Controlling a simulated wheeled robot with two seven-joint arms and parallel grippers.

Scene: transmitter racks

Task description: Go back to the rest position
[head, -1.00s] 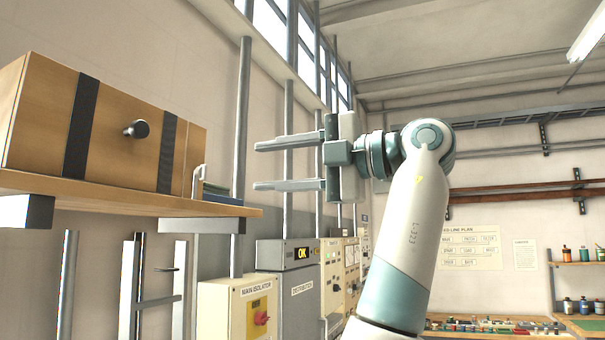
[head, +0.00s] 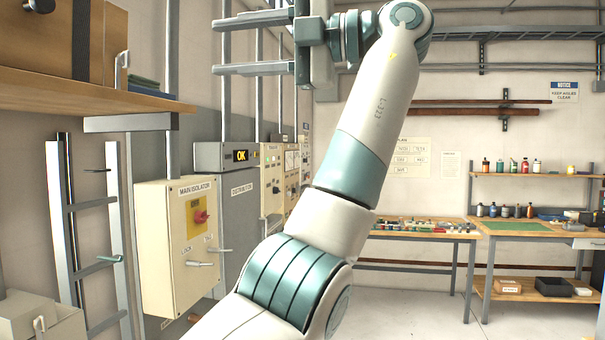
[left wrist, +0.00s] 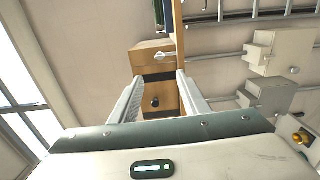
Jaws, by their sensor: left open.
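My left gripper (head: 214,46) is high in the head view, at the upper left of centre. Its two grey fingers point left, parallel and well apart, with nothing between them. My white and teal left arm rises from the bottom middle to it. In the left wrist view the open fingers (left wrist: 159,76) frame a wooden box (left wrist: 152,59) with a dark knob, which lies beyond them. I cannot tell the distance. My right gripper is not in view.
A wooden shelf (head: 60,92) with the box (head: 35,48) is at upper left. Below are the main isolator cabinet (head: 160,250) with a red knob, the grey distributor cabinet (head: 240,200) and a ladder-like rack (head: 62,225). Workbenches (head: 520,232) stand at back right, with clear floor before them.

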